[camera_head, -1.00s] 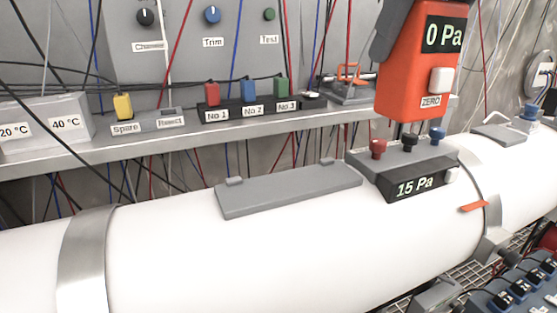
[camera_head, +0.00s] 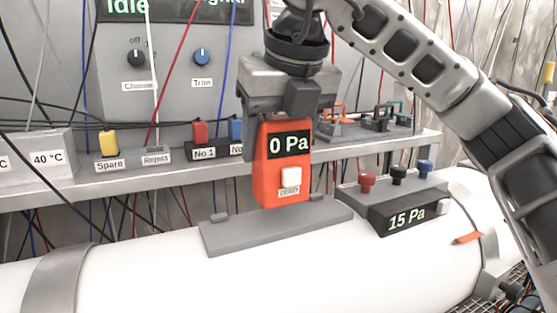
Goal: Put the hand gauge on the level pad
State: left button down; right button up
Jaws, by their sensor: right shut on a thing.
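The hand gauge (camera_head: 270,178) is an orange upright box with a screen reading 0 Pa and a white ZERO button. My right gripper (camera_head: 283,125) is shut on its upper part from above. The level pad (camera_head: 225,237) is a flat grey plate with small raised stops, on top of the white pipe. The gauge's lower end is at the pad's middle in the picture; I cannot tell whether it touches the pad or hangs just above it. The gauge hides part of the pad's back edge. My left gripper is not in view.
A grey block reading 15 Pa (camera_head: 407,217) with red, black and blue knobs sits on the pipe (camera_head: 150,280) right of the pad. Behind runs a shelf (camera_head: 90,183) with yellow, red and blue plugs. Loose cables hang at the back.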

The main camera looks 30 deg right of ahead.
aim_at(278, 162)
jog(key=shift+f, duration=1.5)
jog(key=shift+f, duration=0.15)
jog(key=o, duration=1.2)
jog(key=shift+r, duration=0.3)
jog(key=p+v, duration=0.1)
jog(key=v, duration=1)
jog(key=shift+s+r+p, duration=0.15)
jog(key=shift+r+p, duration=0.15)
jog(key=shift+r, duration=0.05)
